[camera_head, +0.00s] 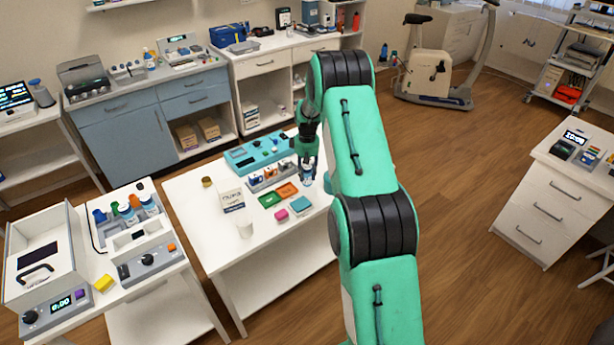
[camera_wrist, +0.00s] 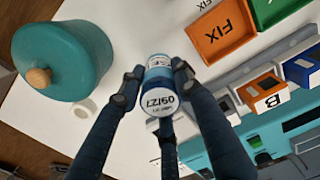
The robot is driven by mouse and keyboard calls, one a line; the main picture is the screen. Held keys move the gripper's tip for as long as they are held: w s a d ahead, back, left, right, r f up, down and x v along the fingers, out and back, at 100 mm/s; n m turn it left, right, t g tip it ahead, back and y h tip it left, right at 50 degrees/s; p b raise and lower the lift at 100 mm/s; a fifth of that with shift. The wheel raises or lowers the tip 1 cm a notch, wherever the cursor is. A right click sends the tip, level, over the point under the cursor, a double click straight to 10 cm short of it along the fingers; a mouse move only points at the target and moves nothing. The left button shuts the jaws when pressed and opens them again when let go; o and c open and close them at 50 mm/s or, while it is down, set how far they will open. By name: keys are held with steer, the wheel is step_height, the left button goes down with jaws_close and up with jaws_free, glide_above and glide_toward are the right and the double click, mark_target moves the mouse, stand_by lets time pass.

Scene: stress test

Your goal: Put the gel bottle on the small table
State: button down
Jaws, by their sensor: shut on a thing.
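My gripper (camera_head: 307,150) is over the right part of a white table (camera_head: 205,225) in the middle of the head view. In the wrist view its fingers (camera_wrist: 157,88) are shut around a small blue-and-white bottle (camera_wrist: 160,101) with a label reading 09/27. The bottle also shows below my gripper in the head view (camera_head: 308,175). No word for gel is readable on it. I cannot tell whether it touches the tabletop.
A teal lidded jar (camera_wrist: 62,62) stands left of the fingers in the wrist view. Orange FIX tray (camera_wrist: 221,31) and a rack with coloured blocks (camera_wrist: 264,92) are at right.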

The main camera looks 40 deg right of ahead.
mark_target(307, 167)
steer(key=shift+r, duration=0.15)
steer(key=shift+r, duration=0.55)
step_height(307, 167, up, 2)
steer(key=shift+r+p, duration=0.15)
steer(key=shift+p, duration=0.3)
steer(key=s+a+p, duration=0.1)
steer(key=s+a, duration=0.2)
steer(key=s, duration=0.4)
steer(key=s+a+r, duration=0.1)
steer(key=s+a, duration=0.3)
steer(key=s, duration=0.3)
steer(key=shift+s+r+p, duration=0.15)
steer(key=shift+s+p, duration=0.05)
steer(key=shift+p, duration=0.15)
steer(key=shift+a, duration=0.1)
steer(key=w+a+r+m, duration=0.1)
steer(key=w+a+r, duration=0.3)
steer(key=a, duration=0.6)
steer(key=w+a+r+m, duration=0.2)
steer(key=w+a+r, duration=0.2)
steer(key=a+r, duration=0.4)
steer(key=w+a+r+m, duration=0.1)
steer(key=w+a+r, duration=0.3)
steer(key=a, duration=0.9)
step_height(307, 167, up, 2)
steer(key=shift+a+r, duration=0.2)
